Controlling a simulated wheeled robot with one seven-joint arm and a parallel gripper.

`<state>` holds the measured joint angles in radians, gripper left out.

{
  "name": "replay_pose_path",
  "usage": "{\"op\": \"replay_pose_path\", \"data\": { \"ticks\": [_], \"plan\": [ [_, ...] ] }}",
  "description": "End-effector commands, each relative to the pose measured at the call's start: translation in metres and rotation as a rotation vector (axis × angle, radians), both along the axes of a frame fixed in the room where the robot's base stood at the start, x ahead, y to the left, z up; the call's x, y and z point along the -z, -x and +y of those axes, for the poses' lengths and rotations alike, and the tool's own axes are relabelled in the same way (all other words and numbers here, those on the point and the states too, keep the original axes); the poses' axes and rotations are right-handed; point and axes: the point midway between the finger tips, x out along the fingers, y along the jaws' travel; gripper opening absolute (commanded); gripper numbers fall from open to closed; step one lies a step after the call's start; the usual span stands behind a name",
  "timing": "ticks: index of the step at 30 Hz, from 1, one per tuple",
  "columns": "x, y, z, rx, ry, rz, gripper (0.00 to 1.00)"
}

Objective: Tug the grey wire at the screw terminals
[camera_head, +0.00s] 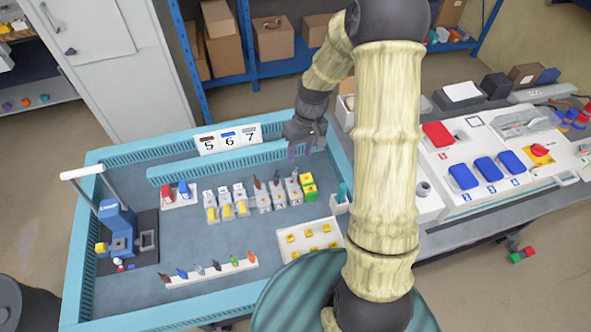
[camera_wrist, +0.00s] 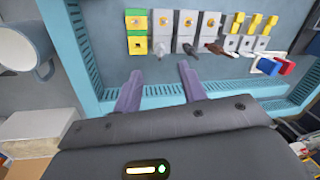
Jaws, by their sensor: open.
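A row of small white socket boxes stands on the bench. In the wrist view, a box with a grey-looking wire (camera_wrist: 160,50) stands beside the green and yellow block (camera_wrist: 136,32). The neighbouring box holds another greyish wire (camera_wrist: 188,47), and the box after it holds a brown wire (camera_wrist: 214,47). Which greyish wire is the truer grey is hard to tell. My gripper (camera_wrist: 160,82) is open and empty, its fingers pointing toward the boxes and apart from the wires. In the head view my gripper (camera_head: 302,150) hangs above the back of the bench, behind the boxes.
Boxes with yellow parts (camera_head: 226,207) continue the row leftward. A teal slotted rail (camera_head: 200,168) runs behind it. A white tray (camera_head: 283,238) with yellow pieces and a strip of coloured pieces (camera_head: 210,271) lie in front. A blue press-like device (camera_head: 118,225) stands at left.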

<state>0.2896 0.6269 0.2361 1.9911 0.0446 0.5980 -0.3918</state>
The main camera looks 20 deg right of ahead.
Motion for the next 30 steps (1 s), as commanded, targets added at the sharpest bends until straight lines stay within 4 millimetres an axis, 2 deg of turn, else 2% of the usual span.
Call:
{"op": "replay_pose_path", "data": {
  "ticks": [15, 21, 28, 29, 30],
  "plan": [
    [0.078, 0.005, 0.014, -0.002, 0.000, 0.004, 0.41],
    [0.091, 0.005, 0.015, 0.000, 0.000, 0.001, 0.41],
    [0.091, 0.004, 0.015, 0.000, 0.001, 0.000, 0.41],
    [0.091, 0.004, 0.015, 0.000, 0.001, 0.000, 0.40],
    [0.091, 0.004, 0.015, 0.000, 0.000, 0.000, 0.32]
  ]
}}
